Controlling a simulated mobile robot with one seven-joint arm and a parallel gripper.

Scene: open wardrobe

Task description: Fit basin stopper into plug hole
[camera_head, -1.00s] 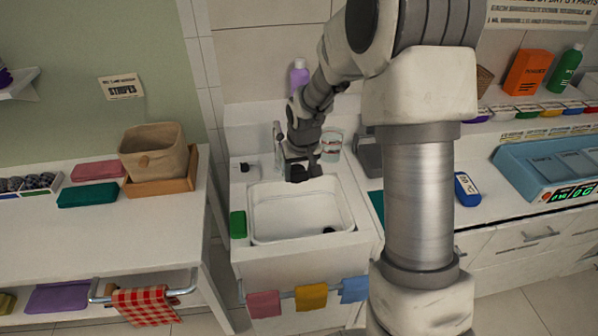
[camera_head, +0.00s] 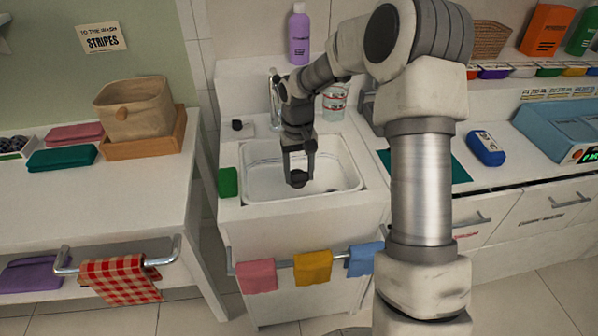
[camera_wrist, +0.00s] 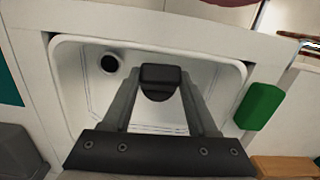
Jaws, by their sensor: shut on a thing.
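My gripper (camera_head: 298,172) is shut on a black basin stopper (camera_wrist: 160,79); the stopper also shows between the fingertips in the head view (camera_head: 298,180). My gripper holds it over the white basin (camera_head: 258,188), left of the basin's middle in the head view. The dark round plug hole (camera_wrist: 109,63) is in the basin floor, to the left of the stopper and apart from it in the wrist view. In the head view the hole (camera_head: 332,190) is partly hidden, to the right of my gripper.
A green block (camera_head: 228,182) lies on the basin's left rim. A tap (camera_head: 275,100), a purple bottle (camera_head: 299,36) and a clear cup (camera_head: 334,102) stand behind. Coloured cloths (camera_head: 313,268) hang from the front rail.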

